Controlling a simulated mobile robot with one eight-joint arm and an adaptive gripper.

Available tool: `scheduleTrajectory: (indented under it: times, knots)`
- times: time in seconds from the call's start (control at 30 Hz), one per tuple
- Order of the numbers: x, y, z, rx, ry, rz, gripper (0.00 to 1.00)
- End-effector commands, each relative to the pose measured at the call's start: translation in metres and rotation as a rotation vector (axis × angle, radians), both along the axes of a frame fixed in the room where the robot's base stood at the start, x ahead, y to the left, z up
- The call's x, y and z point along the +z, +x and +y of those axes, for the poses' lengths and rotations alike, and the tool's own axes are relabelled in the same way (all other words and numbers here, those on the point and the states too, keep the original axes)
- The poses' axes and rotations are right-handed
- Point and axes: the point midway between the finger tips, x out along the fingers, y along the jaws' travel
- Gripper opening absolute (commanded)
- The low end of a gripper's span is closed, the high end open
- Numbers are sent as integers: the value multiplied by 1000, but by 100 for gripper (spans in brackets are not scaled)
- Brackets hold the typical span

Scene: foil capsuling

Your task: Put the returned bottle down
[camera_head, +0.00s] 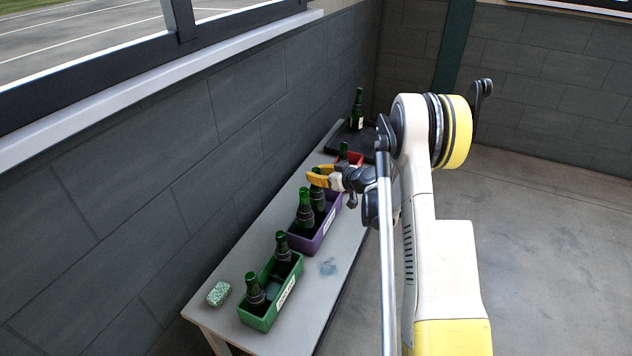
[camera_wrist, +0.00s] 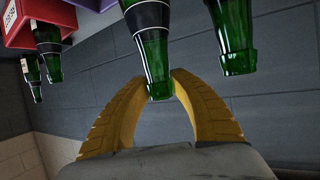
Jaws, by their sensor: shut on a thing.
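My gripper (camera_head: 319,177) has yellow fingers and is shut on the neck of a dark green bottle (camera_head: 317,199). The held bottle stands upright in or just over the purple crate (camera_head: 325,231); whether its base rests on the crate floor is hidden. In the wrist view the two fingers (camera_wrist: 161,88) close around the mouth end of the held bottle (camera_wrist: 152,45). A second green bottle (camera_head: 305,209) stands in the purple crate close to the held one; it also shows in the wrist view (camera_wrist: 236,40), apart from the fingers.
A green crate (camera_head: 259,322) with two bottles stands nearer on the table (camera_head: 222,325). Behind the purple crate is a red crate (camera_head: 356,160) with a bottle, then a black tray (camera_head: 340,142) with a bottle. A speckled green block (camera_head: 218,294) lies front left. The wall is close on the left.

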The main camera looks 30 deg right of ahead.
Motion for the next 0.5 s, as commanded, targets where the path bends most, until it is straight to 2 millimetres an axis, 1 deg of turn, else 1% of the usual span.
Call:
scheduleTrajectory:
  times: [0.03,0.1,0.3,0.47,0.5]
  knots:
    - [-10,0,0,0,0,-1,0]
    - [-14,0,0,0,1,-1,0]
    - [-12,0,0,0,0,-1,0]
    - [-16,0,0,0,0,-1,0]
    - [-16,0,0,0,0,0,38]
